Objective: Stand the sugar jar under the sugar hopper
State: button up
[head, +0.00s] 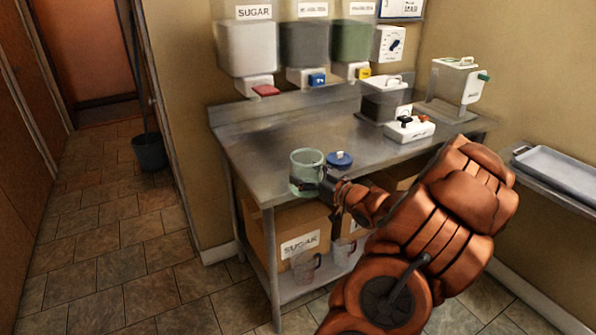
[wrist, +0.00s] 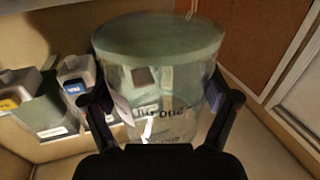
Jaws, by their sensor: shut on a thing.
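A clear greenish glass jar (head: 306,170) is upright at the front left of the steel table. My gripper (head: 328,187) is shut on it from the right. In the wrist view the jar (wrist: 160,85) fills the middle, between the two dark fingers (wrist: 162,118); dark lettering on its wall is only partly readable. I cannot tell whether its base touches the table or hangs just above it. The sugar hopper (head: 247,50), labelled SUGAR, is on the back wall at the left, with a red tap piece (head: 265,90) below. The jar is well forward of this hopper.
A blue lid (head: 339,160) lies right of the jar. The steel table (head: 270,140) is bare below the sugar hopper. A dark hopper (head: 304,45) and a green one (head: 352,42) hang alongside. A white switch box (head: 408,128) stands further right. Cartons (head: 290,228) sit below.

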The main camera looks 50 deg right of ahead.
jog(key=shift+s+a+r, duration=0.1)
jog(key=shift+s+a, duration=0.05)
jog(key=shift+s, duration=0.35)
jog(key=shift+s+a+r, duration=0.1)
jog(key=shift+s+a, duration=0.05)
jog(key=shift+s, duration=0.35)
jog(key=shift+w, duration=0.1)
jog(key=w+a+r+p, duration=0.1)
jog(key=w+a, duration=0.6)
jog(key=w, duration=0.5)
jog(key=w+a+r+p, duration=0.1)
jog(key=w+a+r, duration=0.1)
jog(key=w+a, duration=0.75)
jog(key=w+a+r, duration=0.2)
jog(key=w+a, duration=0.1)
jog(key=a, duration=0.4)
jog(key=w+a+r+p, duration=0.1)
jog(key=w+a, duration=0.3)
jog(key=a, duration=0.4)
jog(key=w+a+r, duration=0.4)
jog(key=a, duration=0.3)
jog(key=shift+a+y, duration=0.25)
jog(key=shift+y, duration=0.05)
jog(key=shift+r, duration=0.1)
